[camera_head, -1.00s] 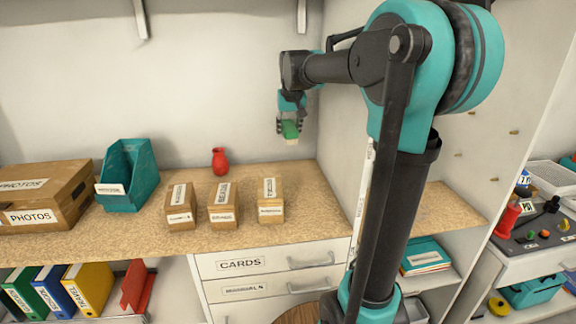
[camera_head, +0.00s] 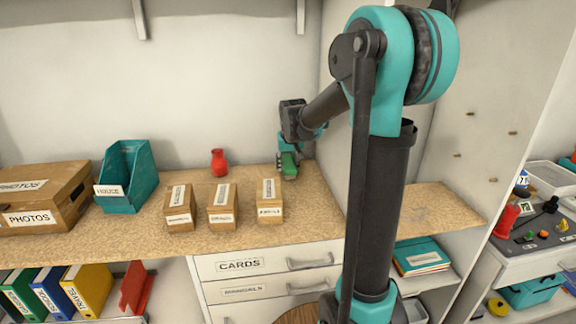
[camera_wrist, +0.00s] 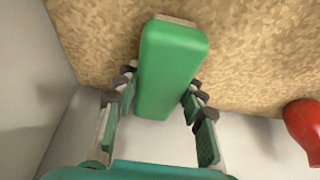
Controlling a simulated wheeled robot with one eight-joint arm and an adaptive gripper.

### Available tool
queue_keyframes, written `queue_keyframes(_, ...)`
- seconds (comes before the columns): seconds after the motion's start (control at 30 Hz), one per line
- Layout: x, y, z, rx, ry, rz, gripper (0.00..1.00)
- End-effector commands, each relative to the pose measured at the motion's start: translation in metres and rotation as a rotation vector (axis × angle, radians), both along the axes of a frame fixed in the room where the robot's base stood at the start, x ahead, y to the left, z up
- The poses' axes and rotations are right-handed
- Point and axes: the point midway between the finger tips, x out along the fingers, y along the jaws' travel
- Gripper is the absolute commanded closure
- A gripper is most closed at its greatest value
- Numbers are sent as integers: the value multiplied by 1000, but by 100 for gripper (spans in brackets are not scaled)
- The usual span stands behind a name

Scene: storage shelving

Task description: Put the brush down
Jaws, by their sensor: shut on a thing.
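The brush (camera_head: 289,165) has a green body with a pale edge at its far end. It is at the back right of the cork-coloured shelf top, right of the small boxes. My gripper (camera_head: 287,157) is shut on the brush from above. In the wrist view the brush (camera_wrist: 172,68) sits between the two fingers of my gripper (camera_wrist: 158,112), its pale end toward the shelf top. The brush is at or just above the surface; I cannot tell whether it touches.
Three small labelled boxes (camera_head: 222,206) stand to the left. A red vase (camera_head: 219,162) stands near the back wall. A teal bin (camera_head: 127,177) and a PHOTOS box (camera_head: 42,195) are further left. The side panel (camera_head: 335,130) is close on the right.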

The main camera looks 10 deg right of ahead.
Motion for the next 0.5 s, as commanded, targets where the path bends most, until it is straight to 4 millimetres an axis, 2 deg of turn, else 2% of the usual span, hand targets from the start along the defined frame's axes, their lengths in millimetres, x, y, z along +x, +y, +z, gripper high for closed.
queue_keyframes(0.4,0,0,-8,0,1,0,91)
queue_keyframes(0.43,0,0,-8,0,1,0,58)
queue_keyframes(0.5,-1,0,-8,0,2,0,49)
